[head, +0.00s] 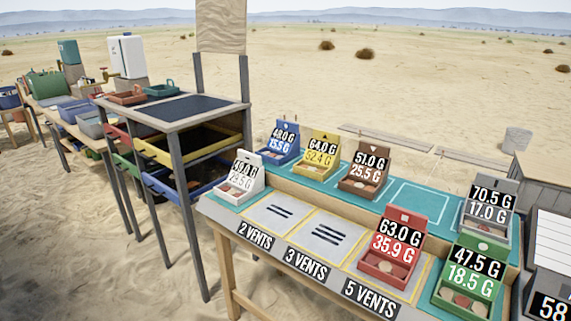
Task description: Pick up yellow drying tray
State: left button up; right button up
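A yellow-rimmed tray (207,151) sits in the upper level of a dark wooden rack (181,178) left of centre. It looks like the yellow drying tray. A blue-rimmed tray (200,189) sits below it in the same rack. The inside of the yellow tray is dark and mostly hidden under the rack's top. Neither of my grippers is in view.
A long table (236,283) with a teal top fills the right front, bearing several labelled boxes, including a yellow box (316,157). Red (118,131) and green (126,164) rims show at the rack's left. Open sand lies in front of the rack.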

aim_at(321, 158)
jog(key=z, duration=1.45)
jog(key=k, duration=0.15)
jog(key=u, duration=2.8)
jog(key=i, duration=0.85)
jog(key=z, duration=0.45)
